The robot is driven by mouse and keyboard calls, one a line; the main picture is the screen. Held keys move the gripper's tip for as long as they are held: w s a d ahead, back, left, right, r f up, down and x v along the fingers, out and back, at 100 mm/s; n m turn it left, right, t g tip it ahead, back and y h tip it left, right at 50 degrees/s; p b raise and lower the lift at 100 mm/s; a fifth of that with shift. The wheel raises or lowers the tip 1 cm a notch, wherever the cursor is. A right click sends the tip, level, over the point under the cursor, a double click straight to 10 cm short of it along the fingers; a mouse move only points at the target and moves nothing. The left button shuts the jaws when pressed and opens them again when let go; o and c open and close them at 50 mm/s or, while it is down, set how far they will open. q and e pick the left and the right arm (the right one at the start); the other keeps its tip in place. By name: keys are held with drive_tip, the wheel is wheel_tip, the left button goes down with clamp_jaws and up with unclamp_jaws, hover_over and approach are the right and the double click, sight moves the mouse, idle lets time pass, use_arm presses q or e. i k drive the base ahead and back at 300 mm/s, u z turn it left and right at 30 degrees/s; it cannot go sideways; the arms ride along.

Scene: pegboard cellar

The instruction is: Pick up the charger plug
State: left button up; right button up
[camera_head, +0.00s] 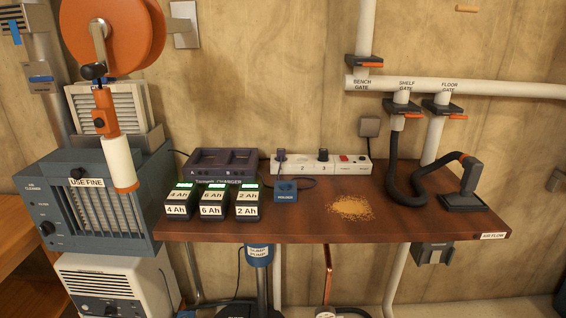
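A small dark purplish plug (281,155) sits at the left end of the white power strip (333,165) at the back of the bench. Its colour is like the purple charger (222,166) to its left. A dark cord loops by the strip; I cannot tell where it ends. A second, black plug (323,155) stands further right on the strip. A blue block (286,190) with a socket-like top sits in front of the strip. Neither of my grippers shows in the head view.
Several labelled battery packs (211,201) stand in front of the charger. A sawdust pile (352,208) lies right of the blue block. A black hose with a nozzle (465,190) rests at the right end. The wooden bench (320,232) is clear along its front.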

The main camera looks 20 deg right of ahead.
sight(281, 152)
drive_tip(key=k, duration=1.1)
drive_tip(key=z, duration=0.75)
drive_tip(key=i, duration=1)
drive_tip(key=u, duration=0.5)
drive_tip(key=i, duration=0.8)
drive_tip(key=u, duration=0.85)
